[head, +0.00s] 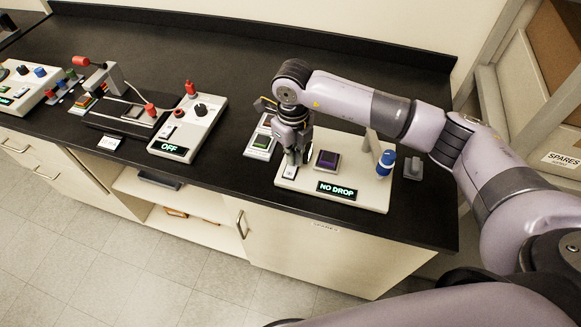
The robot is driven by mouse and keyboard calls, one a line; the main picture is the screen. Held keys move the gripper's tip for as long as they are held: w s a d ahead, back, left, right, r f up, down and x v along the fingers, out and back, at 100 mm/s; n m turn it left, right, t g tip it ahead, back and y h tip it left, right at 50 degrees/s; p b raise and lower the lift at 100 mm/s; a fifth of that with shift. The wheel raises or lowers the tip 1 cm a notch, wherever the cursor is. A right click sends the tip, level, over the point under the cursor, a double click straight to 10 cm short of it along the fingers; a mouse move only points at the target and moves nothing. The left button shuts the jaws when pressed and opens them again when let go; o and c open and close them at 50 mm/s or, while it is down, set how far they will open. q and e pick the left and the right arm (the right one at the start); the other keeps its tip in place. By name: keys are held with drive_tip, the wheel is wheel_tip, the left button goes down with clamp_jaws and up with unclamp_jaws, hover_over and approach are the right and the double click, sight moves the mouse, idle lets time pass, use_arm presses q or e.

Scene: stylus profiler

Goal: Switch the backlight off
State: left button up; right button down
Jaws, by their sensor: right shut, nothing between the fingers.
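My right gripper (293,158) is shut and empty. It points down over the left part of a cream device (350,189) with a lit "NO DROP" display (337,191). Its fingertips are at or just above a small white switch plate (289,172); I cannot tell whether they touch. Which control is the backlight switch, and its position, is not readable. A dark purple square pad (327,160) sits right of the gripper, and a blue knob-like part (386,162) stands at the device's right end. My left gripper is not in view.
Another cream device (190,124) with an "OFF" display (169,149) and a black knob stands to the left. More instruments stand at the far left. The black bench's (230,180) front edge is close.

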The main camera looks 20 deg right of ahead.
drive_tip(key=shift+f+b, duration=0.45)
drive_tip(key=shift+f, duration=0.1)
drive_tip(key=shift+r, duration=0.15)
drive_tip(key=shift+r+p, duration=1.85)
drive_tip(key=shift+r, duration=1.55)
